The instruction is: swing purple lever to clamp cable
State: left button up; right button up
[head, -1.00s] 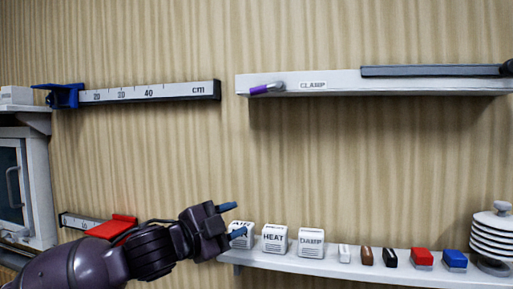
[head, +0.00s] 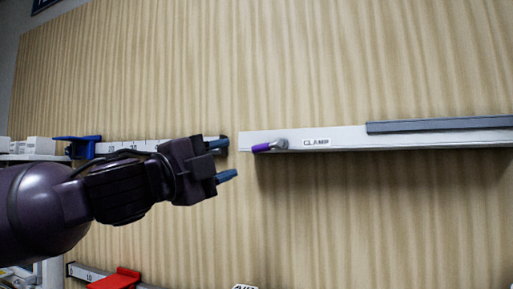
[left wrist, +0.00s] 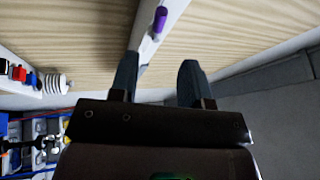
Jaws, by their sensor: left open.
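The purple lever (head: 268,147) sits at the left end of the white clamp shelf (head: 345,137), left of the CLAMP label (head: 316,142). Its grey pivot is at its right end and its purple handle points left. My left gripper (head: 226,160) is open and empty, left of the lever and slightly lower in the head view, apart from it. In the left wrist view the purple lever (left wrist: 160,20) lies beyond the fingers (left wrist: 157,80), above the gap between them. No cable can be made out at the lever. My right gripper is not in view.
A ruler (head: 130,146) with a blue slider (head: 84,147) is on the wall behind my left arm. A lower ruler has a red slider (head: 116,279). A dark grey bar (head: 440,124) lies along the clamp shelf.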

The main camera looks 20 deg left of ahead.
aim_at(260, 148)
pick_arm(q)
jog(key=p+x, duration=0.2)
jog(key=x, duration=0.7)
jog(key=shift+w+p, duration=0.1)
jog(key=shift+p, duration=0.25)
grip_shut()
jog(key=shift+r+m+g, duration=0.5)
jog(key=shift+m+g, duration=0.1)
jog(key=shift+m, duration=0.7)
grip_release()
jog(key=b+v, duration=0.3)
jog(key=v, duration=0.7)
jog(key=shift+s+a, duration=0.25)
jog(key=shift+s, duration=0.1)
